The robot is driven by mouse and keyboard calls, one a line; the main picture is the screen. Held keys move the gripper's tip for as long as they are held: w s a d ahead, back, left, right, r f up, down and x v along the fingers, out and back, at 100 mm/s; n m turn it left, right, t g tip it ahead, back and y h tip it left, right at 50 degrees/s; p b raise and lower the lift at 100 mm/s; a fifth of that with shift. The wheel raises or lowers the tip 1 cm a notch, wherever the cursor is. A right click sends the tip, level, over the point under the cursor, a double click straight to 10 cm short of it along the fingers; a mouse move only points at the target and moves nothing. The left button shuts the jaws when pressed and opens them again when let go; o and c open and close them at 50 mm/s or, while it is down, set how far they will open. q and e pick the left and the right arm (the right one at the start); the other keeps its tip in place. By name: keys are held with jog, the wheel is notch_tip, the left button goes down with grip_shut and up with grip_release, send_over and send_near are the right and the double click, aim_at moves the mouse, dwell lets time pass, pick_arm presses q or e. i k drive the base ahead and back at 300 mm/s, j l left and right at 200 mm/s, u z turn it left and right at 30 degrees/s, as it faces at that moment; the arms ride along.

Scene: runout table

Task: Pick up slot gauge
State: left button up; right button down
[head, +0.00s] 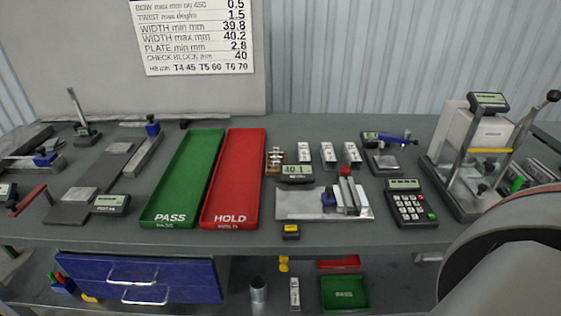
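I cannot tell for certain which item is the slot gauge; no label on the bench names it. Small measuring tools that show include a device with a display and a blue-handled bar (385,160) at the back right. A grey plate fixture (295,205) with a display reading about 40.1, metal bars and a red knob stands at the centre. A small black and yellow block (291,232) lies at the front edge. Neither of my grippers is in view.
A green PASS tray (155,222) and red HOLD tray (208,222) lie left of centre. A keypad device (411,205) stands right of the fixture, with a framed tester (480,150) beyond. My arm blocks the lower right.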

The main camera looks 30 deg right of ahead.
aim_at(513, 188)
jog(key=z, duration=1.55)
